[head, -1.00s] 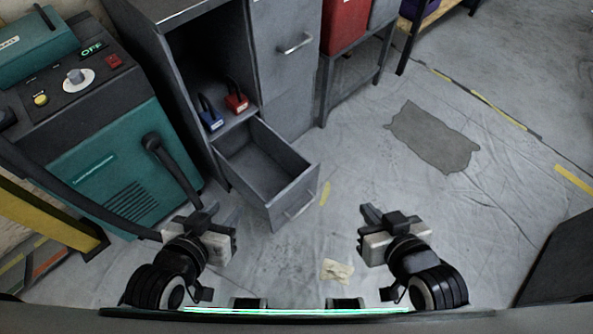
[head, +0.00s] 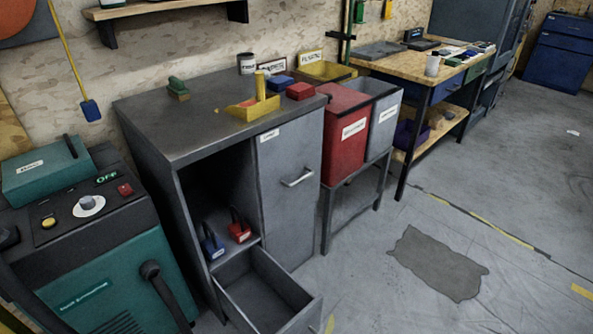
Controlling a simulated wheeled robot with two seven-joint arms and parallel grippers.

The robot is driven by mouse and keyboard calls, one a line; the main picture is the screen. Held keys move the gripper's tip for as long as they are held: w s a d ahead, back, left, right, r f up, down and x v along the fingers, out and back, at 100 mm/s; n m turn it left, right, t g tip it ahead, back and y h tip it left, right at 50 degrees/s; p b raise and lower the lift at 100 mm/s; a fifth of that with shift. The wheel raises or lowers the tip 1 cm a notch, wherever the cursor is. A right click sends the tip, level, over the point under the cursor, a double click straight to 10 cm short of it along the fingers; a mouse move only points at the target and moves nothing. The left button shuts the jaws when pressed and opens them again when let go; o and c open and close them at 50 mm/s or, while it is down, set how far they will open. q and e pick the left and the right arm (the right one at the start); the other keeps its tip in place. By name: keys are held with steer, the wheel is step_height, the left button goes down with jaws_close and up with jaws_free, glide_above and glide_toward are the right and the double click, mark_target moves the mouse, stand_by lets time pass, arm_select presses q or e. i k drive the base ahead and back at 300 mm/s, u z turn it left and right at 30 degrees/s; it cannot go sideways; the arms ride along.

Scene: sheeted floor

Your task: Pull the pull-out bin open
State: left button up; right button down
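A grey metal cabinet (head: 205,120) stands left of centre. On its right side is a tall front panel (head: 290,190) with a bar handle (head: 298,178) and a small label that I cannot read; it sits flush, shut. It looks like the pull-out bin front. On the lower left, a grey drawer (head: 262,305) is pulled out and looks empty; its front edge runs off the bottom of the picture. Neither of my grippers is in view.
Blue (head: 211,247) and red (head: 240,230) padlocks sit in the cabinet's open bay. A teal machine (head: 105,280) stands close on the left. Red (head: 345,130) and grey (head: 383,125) bins stand on a stand at right. Floor right of the drawer is clear, with a dark patch (head: 440,262).

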mark_target(288, 154)
steer(key=z, duration=1.35)
steer(key=i, duration=1.75)
steer(key=u, duration=3.3)
